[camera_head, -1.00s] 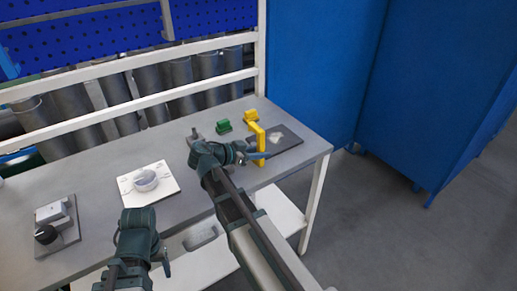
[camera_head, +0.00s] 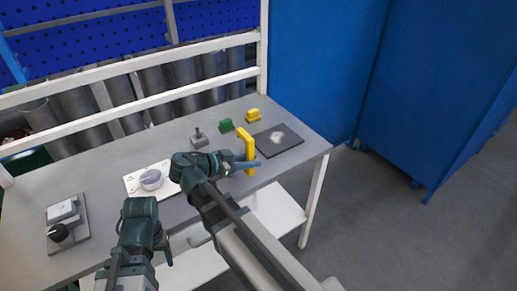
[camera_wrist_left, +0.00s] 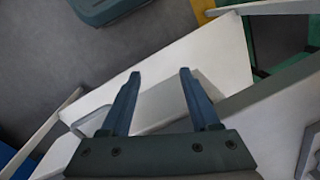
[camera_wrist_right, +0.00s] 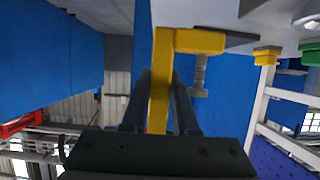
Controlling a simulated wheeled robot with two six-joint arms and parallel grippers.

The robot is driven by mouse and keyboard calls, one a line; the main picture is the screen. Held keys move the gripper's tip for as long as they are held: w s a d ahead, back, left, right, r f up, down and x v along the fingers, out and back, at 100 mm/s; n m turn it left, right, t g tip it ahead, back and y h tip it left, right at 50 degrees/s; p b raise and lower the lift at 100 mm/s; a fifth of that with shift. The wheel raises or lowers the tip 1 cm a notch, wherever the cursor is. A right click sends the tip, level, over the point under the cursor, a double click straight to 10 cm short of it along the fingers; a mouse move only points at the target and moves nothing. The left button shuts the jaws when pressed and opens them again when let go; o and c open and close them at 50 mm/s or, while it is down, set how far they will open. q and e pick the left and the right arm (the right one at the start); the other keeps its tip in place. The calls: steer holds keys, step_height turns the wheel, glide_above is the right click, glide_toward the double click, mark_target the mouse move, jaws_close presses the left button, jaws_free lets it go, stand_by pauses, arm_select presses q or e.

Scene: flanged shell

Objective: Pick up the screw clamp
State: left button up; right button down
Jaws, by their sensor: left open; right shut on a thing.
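The yellow screw clamp (camera_head: 248,148) is upright above the right part of the bench in the head view. My right gripper (camera_head: 236,167) is shut on its yellow bar. In the right wrist view the clamp (camera_wrist_right: 163,75) stands between the fingers (camera_wrist_right: 158,80), its yellow arm reaching right with a grey threaded screw (camera_wrist_right: 200,75). My left gripper (camera_wrist_left: 158,72) is open and empty beside the bench's front edge, over the lower white shelf. Its fingers are mostly hidden behind my arm in the head view.
A dark mat (camera_head: 285,145) with a pale patch lies right of the clamp. Green (camera_head: 226,125) and yellow (camera_head: 253,115) blocks and a grey block with a post (camera_head: 199,140) stand behind. A white plate with a round part (camera_head: 135,184) and a grey fixture (camera_head: 62,212) lie left.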

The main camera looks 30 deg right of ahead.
steer(key=s+a+r+p, duration=0.4)
steer(key=a+r+p, duration=0.1)
steer(key=shift+a+r, duration=0.15)
steer(key=shift+a, duration=0.05)
stand_by(0.6)
